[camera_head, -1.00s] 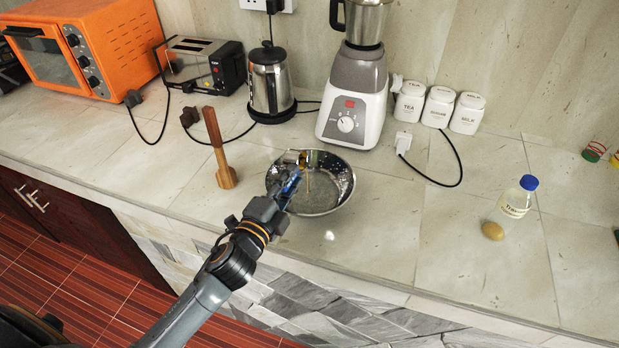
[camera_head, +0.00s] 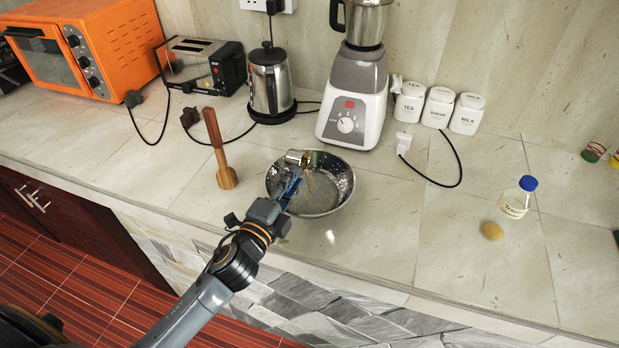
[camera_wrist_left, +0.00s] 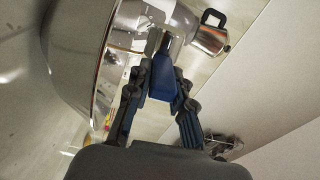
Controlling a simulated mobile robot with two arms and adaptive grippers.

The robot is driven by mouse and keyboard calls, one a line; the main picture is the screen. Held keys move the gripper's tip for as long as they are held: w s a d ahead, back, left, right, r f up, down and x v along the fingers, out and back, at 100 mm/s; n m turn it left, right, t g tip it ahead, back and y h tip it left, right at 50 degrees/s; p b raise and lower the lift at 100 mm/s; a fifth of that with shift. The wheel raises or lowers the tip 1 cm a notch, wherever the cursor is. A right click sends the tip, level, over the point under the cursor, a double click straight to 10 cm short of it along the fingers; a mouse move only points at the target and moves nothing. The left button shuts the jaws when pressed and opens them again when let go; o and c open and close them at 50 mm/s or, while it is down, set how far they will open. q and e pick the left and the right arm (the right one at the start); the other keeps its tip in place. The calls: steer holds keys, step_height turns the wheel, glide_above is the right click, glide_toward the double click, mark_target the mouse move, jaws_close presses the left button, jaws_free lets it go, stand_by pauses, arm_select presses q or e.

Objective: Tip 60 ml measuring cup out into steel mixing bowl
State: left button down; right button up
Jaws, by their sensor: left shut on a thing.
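The steel mixing bowl (camera_head: 341,196) sits on the counter, and its wall also shows in the wrist view (camera_wrist_left: 62,60). My left gripper (camera_head: 290,183) is over the bowl's left part, shut on the blue handle (camera_wrist_left: 163,82) of the small steel measuring cup (camera_head: 293,156). The cup is held above the bowl, lying tilted on its side with its mouth toward the right. A yellowish-brown patch shows at its mouth, and a faint pale streak hangs below it. The cup's inside is mostly hidden. My right gripper is not in view.
A wooden pestle (camera_head: 219,150) stands left of the bowl. A kettle (camera_head: 270,85), a blender (camera_head: 354,105) and white canisters (camera_head: 440,107) stand behind. A blue-capped bottle (camera_head: 517,199) and a brown egg-shaped item (camera_head: 492,231) are at right. Counter between them and the bowl is clear.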

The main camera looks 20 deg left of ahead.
arm_select(q)
steer(key=shift+d+m, duration=0.15)
steer(key=shift+m, duration=0.35)
stand_by(0.3)
steer(key=shift+a+f+n+b, duration=0.15)
steer(key=shift+n+b, duration=0.1)
steer(key=shift+n, duration=0.3)
steer(key=shift+a+f+n+b, duration=0.1)
steer(key=shift+n+b, duration=0.15)
steer(key=shift+n, duration=0.3)
steer(key=shift+w+a+r+n+p, duration=0.15)
steer(key=shift+a+r+n+p, duration=0.1)
steer(key=shift+a+n+p, duration=0.45)
steer(key=n+p, duration=0.1)
steer(key=n, duration=0.2)
steer(key=a+n+p, duration=0.1)
steer(key=n, duration=0.2)
steer(key=shift+a, duration=0.15)
steer(key=shift+w+a+f+n+p, duration=0.15)
steer(key=shift+a+n+p, duration=0.2)
steer(key=shift+n, duration=0.35)
steer(key=a+r+n+p, duration=0.1)
steer(key=a+n+p, duration=0.3)
steer(key=a+n, duration=0.3)
steer(key=shift+w, duration=0.45)
